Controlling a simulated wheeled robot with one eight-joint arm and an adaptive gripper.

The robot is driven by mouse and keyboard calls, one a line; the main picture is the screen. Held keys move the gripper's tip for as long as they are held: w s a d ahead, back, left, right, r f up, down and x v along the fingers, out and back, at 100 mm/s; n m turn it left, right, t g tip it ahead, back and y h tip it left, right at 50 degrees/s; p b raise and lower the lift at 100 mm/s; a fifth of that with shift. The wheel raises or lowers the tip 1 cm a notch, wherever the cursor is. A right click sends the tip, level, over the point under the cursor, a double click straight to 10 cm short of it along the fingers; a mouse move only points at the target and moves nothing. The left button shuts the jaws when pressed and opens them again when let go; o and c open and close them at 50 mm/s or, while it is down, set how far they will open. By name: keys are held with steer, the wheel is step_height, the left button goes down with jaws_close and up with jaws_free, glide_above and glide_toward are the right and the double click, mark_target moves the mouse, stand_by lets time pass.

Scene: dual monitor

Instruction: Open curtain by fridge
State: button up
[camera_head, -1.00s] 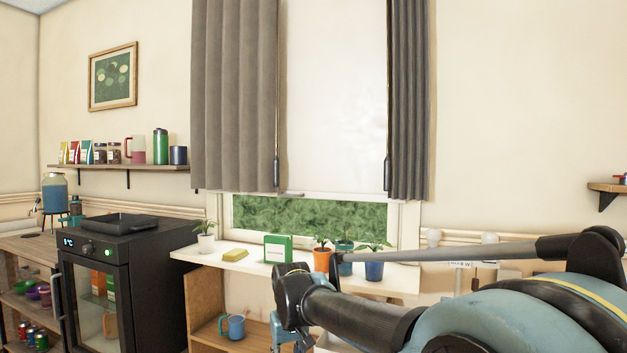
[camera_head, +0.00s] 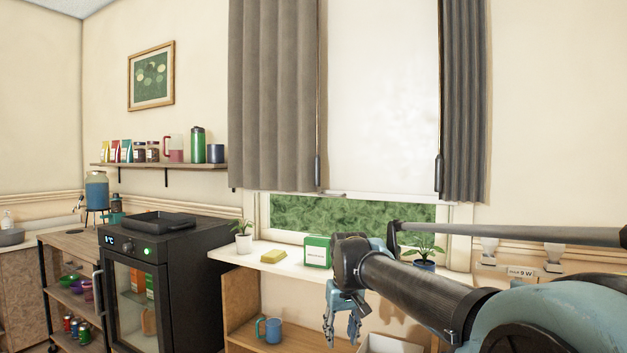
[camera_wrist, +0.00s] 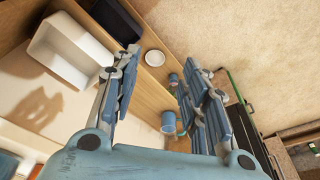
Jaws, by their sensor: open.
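The grey curtain hangs in two panels at the window in the head view. The wide left panel (camera_head: 273,95) is beside the black mini fridge (camera_head: 160,285). The narrower right panel (camera_head: 464,100) is bunched at the right. A dark vertical handle (camera_head: 318,170) hangs at the left panel's inner edge, and another (camera_head: 439,172) at the right panel's. A white blind (camera_head: 380,95) covers the glass between them. My gripper (camera_head: 342,335) is open and empty, pointing down below the sill, apart from both panels. The wrist view shows its fingers (camera_wrist: 160,95) spread; no curtain shows there.
The window sill (camera_head: 262,260) bears a plant (camera_head: 243,240), a yellow sponge (camera_head: 273,256), a green box (camera_head: 317,250) and a blue-potted plant (camera_head: 425,252). A blue mug (camera_head: 269,329) sits on the shelf below. A wall shelf (camera_head: 190,165) is at left.

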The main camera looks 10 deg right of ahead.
steer(key=w+r+n, duration=0.1)
steer(key=w+r, duration=0.8)
steer(key=r, duration=0.5)
steer(key=w+r, duration=0.8)
steer(key=r, duration=0.5)
steer(key=n+t+y, duration=0.1)
steer(key=n+t, duration=0.1)
glide_toward(315, 175)
steer(key=x, duration=0.3)
steer(key=w+x, duration=0.1)
steer(key=x, duration=0.3)
steer(key=w+x, duration=0.1)
steer(key=x, duration=0.3)
steer(key=shift+w+d+r, duration=0.1)
steer(key=shift+d+r, duration=0.2)
steer(key=shift+r, duration=0.1)
